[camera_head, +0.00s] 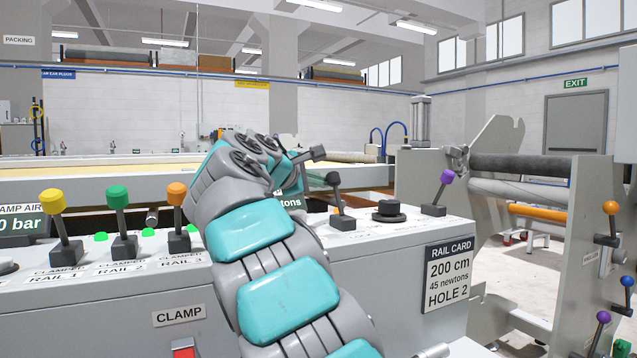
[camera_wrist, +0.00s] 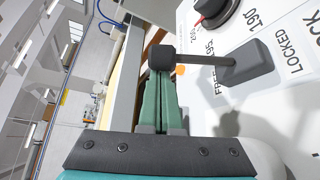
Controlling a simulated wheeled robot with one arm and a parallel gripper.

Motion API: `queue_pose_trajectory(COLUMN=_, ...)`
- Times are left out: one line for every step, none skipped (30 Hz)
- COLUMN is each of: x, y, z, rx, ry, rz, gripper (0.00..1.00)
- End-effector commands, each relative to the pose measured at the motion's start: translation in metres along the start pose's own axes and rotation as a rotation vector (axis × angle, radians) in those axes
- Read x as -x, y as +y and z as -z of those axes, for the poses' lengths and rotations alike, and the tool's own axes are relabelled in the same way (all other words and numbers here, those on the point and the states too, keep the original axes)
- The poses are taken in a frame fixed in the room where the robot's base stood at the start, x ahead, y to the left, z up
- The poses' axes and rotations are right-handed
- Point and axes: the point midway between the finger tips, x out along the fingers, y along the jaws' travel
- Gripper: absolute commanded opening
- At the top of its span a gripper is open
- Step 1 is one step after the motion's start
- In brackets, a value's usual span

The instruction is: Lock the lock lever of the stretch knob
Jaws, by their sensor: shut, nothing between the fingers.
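The lock lever of the stretch knob (camera_wrist: 205,61) is a grey stalk with a black block-like tip and a dark base on the white panel; it also shows in the head view (camera_head: 342,222). It leans slightly left in the head view. The labels FREE (camera_wrist: 218,84) and LOCKED (camera_wrist: 294,57) stand beside its base; which one it favours I cannot tell. My gripper (camera_wrist: 161,76) is shut and empty, its green fingers ending at the lever's tip. Whether they touch it is unclear. In the head view my arm hides much of my gripper. The stretch knob (camera_wrist: 216,8) is dark with a red mark.
A lever with a purple ball (camera_head: 446,177) stands to the right of the stretch knob. Clamp levers with yellow (camera_head: 52,199), green (camera_head: 118,196) and orange (camera_head: 177,194) knobs stand left of my arm. A roller frame (camera_head: 489,145) rises at the right.

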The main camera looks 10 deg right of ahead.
Motion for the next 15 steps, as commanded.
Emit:
queue_pose_trajectory(x=0.0001, y=-0.0001, z=-0.0013, rx=-0.003, ry=-0.002, rz=-0.002, gripper=0.0)
queue_pose_trajectory(x=0.0002, y=-0.0002, z=-0.0015, rx=-0.005, ry=-0.002, rz=-0.003, gripper=0.0)
queue_pose_trajectory(x=0.0003, y=-0.0004, z=-0.0018, rx=-0.009, ry=-0.002, rz=-0.005, gripper=0.0)
queue_pose_trajectory(x=0.0004, y=-0.0004, z=-0.0021, rx=-0.012, ry=-0.002, rz=-0.007, gripper=0.0)
queue_pose_trajectory(x=0.0006, y=-0.0004, z=-0.0022, rx=-0.016, ry=-0.002, rz=-0.009, gripper=0.0)
queue_pose_trajectory(x=0.0008, y=-0.0003, z=-0.0026, rx=-0.02, ry=-0.001, rz=-0.012, gripper=0.0)
queue_pose_trajectory(x=0.0008, y=-0.0003, z=-0.0027, rx=-0.022, ry=-0.001, rz=-0.014, gripper=0.0)
queue_pose_trajectory(x=0.001, y=-0.0001, z=-0.003, rx=-0.026, ry=-0.001, rz=-0.016, gripper=0.0)
queue_pose_trajectory(x=0.0011, y=0.0, z=-0.0032, rx=-0.031, ry=0.0, rz=-0.02, gripper=0.0)
queue_pose_trajectory(x=0.0013, y=0.0002, z=-0.0035, rx=-0.034, ry=0.0, rz=-0.022, gripper=0.0)
queue_pose_trajectory(x=0.0015, y=0.0004, z=-0.0037, rx=-0.037, ry=0.0, rz=-0.025, gripper=0.0)
queue_pose_trajectory(x=0.0018, y=0.0006, z=-0.004, rx=-0.041, ry=0.0, rz=-0.029, gripper=0.0)
queue_pose_trajectory(x=0.0021, y=0.0006, z=-0.0043, rx=-0.045, ry=0.0, rz=-0.031, gripper=0.0)
queue_pose_trajectory(x=0.0025, y=0.0008, z=-0.0046, rx=-0.049, ry=0.0, rz=-0.035, gripper=0.0)
queue_pose_trajectory(x=0.0031, y=0.0007, z=-0.0052, rx=-0.055, ry=-0.001, rz=-0.039, gripper=0.0)
